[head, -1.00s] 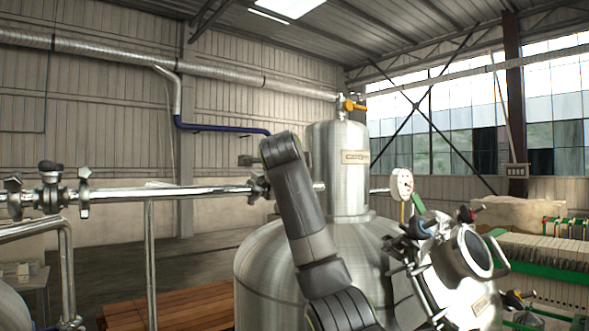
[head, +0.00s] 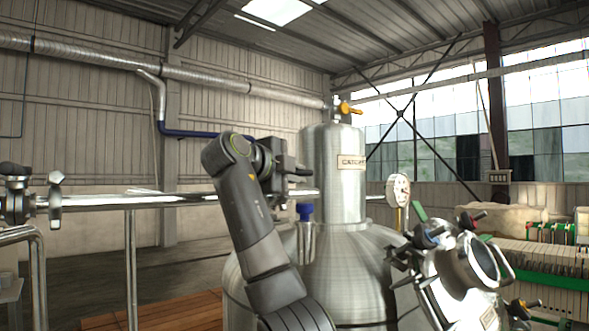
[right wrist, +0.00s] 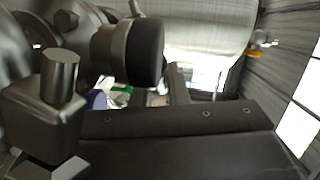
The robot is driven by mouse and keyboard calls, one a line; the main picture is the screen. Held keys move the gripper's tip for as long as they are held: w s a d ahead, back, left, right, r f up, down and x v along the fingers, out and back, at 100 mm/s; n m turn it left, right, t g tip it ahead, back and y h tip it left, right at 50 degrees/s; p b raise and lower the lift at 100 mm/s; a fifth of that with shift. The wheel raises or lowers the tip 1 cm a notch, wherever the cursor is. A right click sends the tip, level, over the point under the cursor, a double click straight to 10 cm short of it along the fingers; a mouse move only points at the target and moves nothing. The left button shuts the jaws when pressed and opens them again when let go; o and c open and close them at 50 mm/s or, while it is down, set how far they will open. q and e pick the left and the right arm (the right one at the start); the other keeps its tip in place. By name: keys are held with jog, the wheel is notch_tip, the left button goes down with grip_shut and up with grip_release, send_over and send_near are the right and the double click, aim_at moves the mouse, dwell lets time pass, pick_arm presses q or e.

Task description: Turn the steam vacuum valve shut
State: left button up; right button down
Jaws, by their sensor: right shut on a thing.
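My right gripper (head: 292,176) is beside the steel pipe, left of the tall vessel's neck. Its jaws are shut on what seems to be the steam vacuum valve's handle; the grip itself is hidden. In the right wrist view, a round black knob (right wrist: 144,52) on a metal neck is close above the dark gripper body. Metal clamp parts (right wrist: 58,88) stand close at its left. I cannot tell how far the valve is turned. My left gripper is not in view.
The steel pipe (head: 160,199) runs left from here to another clamped fitting (head: 55,200). The steel vessel (head: 335,178) bears an orange-handled valve (head: 347,108). A blue-capped port (head: 305,212) is just below my gripper. A gauge (head: 398,188) and a tilted fitting (head: 470,262) stand at right.

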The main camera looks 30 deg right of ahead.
jog(key=shift+s+a+r+m+g+p, duration=0.15)
jog(key=shift+r+m+g+p, duration=0.05)
jog(key=shift+m+g+p, duration=0.25)
jog(key=shift+s+a+m+g+h+p, duration=0.2)
jog(key=shift+s+m+g+h+p, duration=0.2)
jog(key=shift+m+g+p, duration=0.45)
jog(key=shift+s+a+f+m+g, duration=0.1)
jog(key=shift+m+g, duration=0.05)
jog(key=shift+g, duration=0.3)
jog(key=shift+s+a+m+g, duration=0.1)
jog(key=shift+m+g, duration=0.05)
jog(key=shift+g, duration=0.3)
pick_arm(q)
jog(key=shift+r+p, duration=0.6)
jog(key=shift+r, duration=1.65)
pick_arm(e)
jog(key=shift+s+a+f+m+g, duration=0.1)
jog(key=shift+s+a+m+g, duration=0.1)
jog(key=shift+m+g, duration=0.3)
jog(key=c, duration=1.7)
grip_release()
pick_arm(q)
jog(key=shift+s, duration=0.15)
pick_arm(e)
jog(key=shift+d, duration=0.1)
